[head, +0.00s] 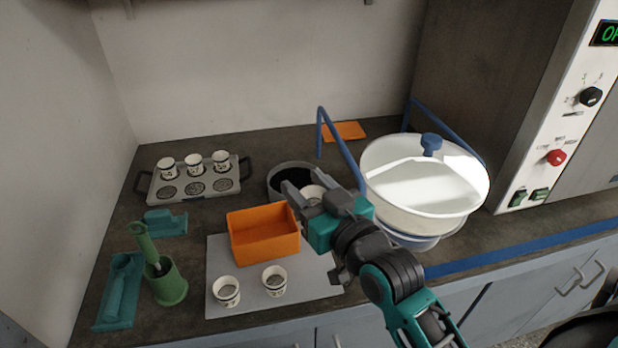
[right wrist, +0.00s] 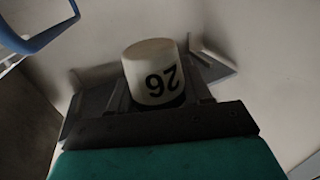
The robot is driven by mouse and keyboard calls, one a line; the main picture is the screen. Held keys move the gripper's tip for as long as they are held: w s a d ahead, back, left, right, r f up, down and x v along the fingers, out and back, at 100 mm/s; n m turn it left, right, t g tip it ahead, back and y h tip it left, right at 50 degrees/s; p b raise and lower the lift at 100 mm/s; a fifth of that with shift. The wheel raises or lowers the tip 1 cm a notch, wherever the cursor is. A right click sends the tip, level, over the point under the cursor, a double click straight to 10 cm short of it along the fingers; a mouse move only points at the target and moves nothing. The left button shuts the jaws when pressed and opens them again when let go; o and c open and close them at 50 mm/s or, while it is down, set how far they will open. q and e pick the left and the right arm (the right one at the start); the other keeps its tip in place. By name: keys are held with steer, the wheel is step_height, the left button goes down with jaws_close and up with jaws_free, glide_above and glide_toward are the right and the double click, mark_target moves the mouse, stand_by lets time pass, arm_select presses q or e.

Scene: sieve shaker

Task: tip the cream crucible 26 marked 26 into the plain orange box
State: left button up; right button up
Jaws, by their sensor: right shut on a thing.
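The cream crucible 26 (right wrist: 153,68) is between the fingers of my right gripper (right wrist: 150,95), and its black "26" reads upside down in the right wrist view. In the head view the right gripper (head: 298,197) is shut on this crucible (head: 312,193), just above and beside the right back corner of the plain orange box (head: 263,245). The box stands open on a grey mat (head: 218,272); its visible inside looks empty. The crucible's contents are hidden. My left gripper is not in view.
Two cream crucibles (head: 227,297) (head: 274,286) stand on the mat in front of the box. A rack (head: 219,185) with several crucibles is at the back left. A green holder (head: 168,285) stands left, a dark round bowl (head: 276,182) behind the box, a white sieve pan (head: 420,200) right.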

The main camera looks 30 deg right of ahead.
steer(key=w+a+f+n+g+y+b, duration=0.1)
steer(key=w+a+f+n+y+b, duration=0.1)
steer(key=w+f+n+y+b, duration=0.3)
steer(key=w+a+n+g+y+b, duration=0.15)
steer(key=w+y, duration=0.25)
steer(key=w, duration=0.4)
step_height(320, 180, down, 6)
steer(key=a+n+g+h+p, duration=0.1)
steer(key=n+h+p, duration=0.5)
steer(key=n, duration=0.9)
steer(key=h, duration=0.3)
steer(key=shift+s+a+g+h, duration=0.25)
steer(key=shift+a+g+h, duration=0.05)
steer(key=shift+a+g, duration=0.05)
